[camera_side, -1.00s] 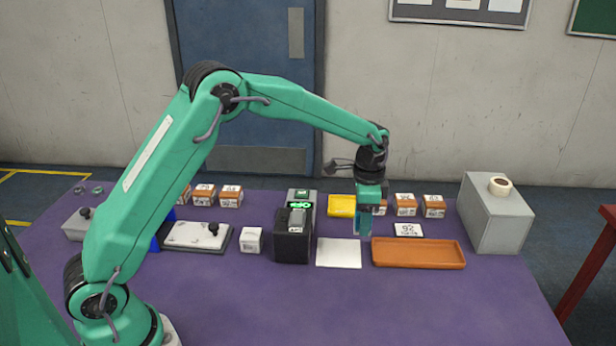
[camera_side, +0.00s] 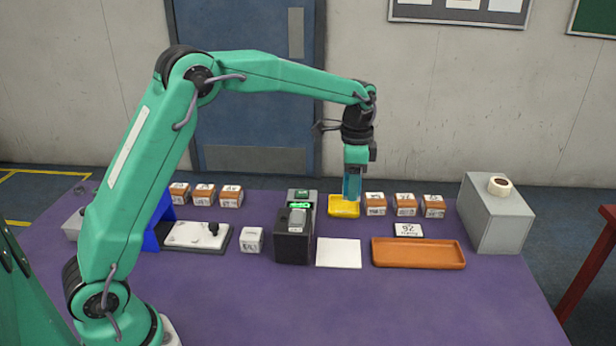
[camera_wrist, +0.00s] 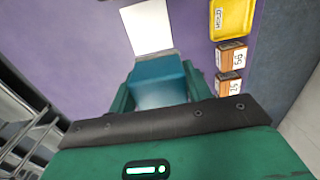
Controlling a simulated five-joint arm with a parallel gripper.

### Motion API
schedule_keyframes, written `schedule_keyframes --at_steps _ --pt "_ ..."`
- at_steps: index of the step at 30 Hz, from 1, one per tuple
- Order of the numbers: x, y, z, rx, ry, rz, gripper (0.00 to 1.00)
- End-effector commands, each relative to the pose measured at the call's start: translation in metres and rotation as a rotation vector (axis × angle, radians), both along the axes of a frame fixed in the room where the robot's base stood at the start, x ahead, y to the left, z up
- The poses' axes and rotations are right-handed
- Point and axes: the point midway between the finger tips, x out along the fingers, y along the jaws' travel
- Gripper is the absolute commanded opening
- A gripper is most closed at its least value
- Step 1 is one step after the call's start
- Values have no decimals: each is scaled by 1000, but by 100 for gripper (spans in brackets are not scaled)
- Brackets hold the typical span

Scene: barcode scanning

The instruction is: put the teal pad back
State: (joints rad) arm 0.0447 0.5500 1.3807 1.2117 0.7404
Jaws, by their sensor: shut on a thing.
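My gripper (camera_side: 352,186) points down and is shut on the teal pad (camera_wrist: 158,80), a blue-teal block between its green fingers in the wrist view. In the side view the pad appears as a bluish piece at the fingertips, overlapping the yellow tray (camera_side: 343,209). In the wrist view the yellow tray (camera_wrist: 233,18) lies at the upper right, apart from the pad. The pad's underside is hidden, and its exact height above the table cannot be told.
A white sheet (camera_side: 339,253) lies in front of the tray, with an orange tray (camera_side: 418,265) beside it. A black scanner unit (camera_side: 294,241) stands to the left. Labelled boxes (camera_side: 405,205) line the back right, near a grey cabinet (camera_side: 494,222). The front purple table is clear.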

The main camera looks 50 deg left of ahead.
Motion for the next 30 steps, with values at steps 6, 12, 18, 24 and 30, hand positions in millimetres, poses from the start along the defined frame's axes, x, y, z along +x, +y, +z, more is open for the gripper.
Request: schedule_keyframes --at_steps 6,12,18,24,30 --pt "-13 61 1 0 -1 8 24" --pt "-35 119 0 -1 1 7 24" --pt "-55 159 0 0 0 5 24" --pt "-61 168 -24 -1 4 -1 24" --pt "-60 168 -47 -1 2 -1 24"
